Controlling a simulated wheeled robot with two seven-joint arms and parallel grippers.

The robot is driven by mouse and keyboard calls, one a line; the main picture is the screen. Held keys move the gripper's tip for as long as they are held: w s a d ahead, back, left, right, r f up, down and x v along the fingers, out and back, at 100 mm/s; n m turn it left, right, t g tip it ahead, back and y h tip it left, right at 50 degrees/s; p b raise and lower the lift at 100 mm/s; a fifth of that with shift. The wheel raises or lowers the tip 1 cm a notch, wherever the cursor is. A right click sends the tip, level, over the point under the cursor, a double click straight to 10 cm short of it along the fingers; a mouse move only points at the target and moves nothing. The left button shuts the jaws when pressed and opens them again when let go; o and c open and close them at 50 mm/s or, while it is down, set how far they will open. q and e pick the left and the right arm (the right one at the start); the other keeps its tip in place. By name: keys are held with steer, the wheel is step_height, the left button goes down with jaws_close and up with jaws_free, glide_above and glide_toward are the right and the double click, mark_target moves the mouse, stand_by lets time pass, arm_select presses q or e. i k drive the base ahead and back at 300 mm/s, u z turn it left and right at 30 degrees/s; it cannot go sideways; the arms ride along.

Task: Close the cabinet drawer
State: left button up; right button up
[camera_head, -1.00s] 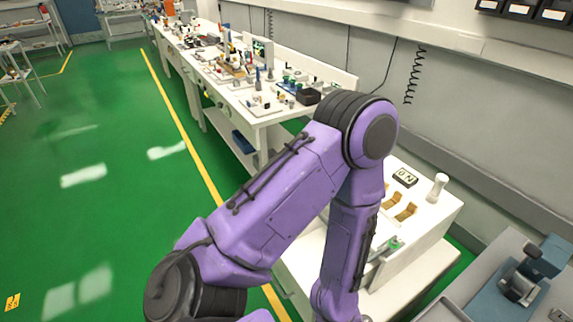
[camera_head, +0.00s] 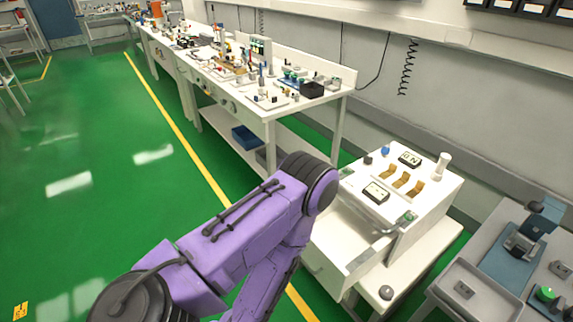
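A white cabinet (camera_head: 428,205) stands at the right of the middle in the head view. Its drawer (camera_head: 325,272) is pulled out toward the lower left, and I can see into its open top. My purple arm comes in from the lower left and bends down just left of the drawer. Its far end runs out of the bottom of the picture, so its gripper is hidden. I cannot tell whether this arm touches the drawer. No gripper shows.
Tan pieces (camera_head: 400,181), a white cylinder (camera_head: 442,165) and small labelled boxes sit on the cabinet top. A long cluttered workbench (camera_head: 262,112) stands behind. A grey table (camera_head: 480,298) is at the lower right. The green floor at left is clear.

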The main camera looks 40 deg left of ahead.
mark_target(343, 248)
steer(key=u, duration=0.8)
steer(key=i, duration=0.4)
steer(key=z, duration=0.85)
steer(key=k, duration=0.6)
steer(key=u, duration=0.95)
steer(key=i, duration=0.5)
steer(key=z, duration=0.05)
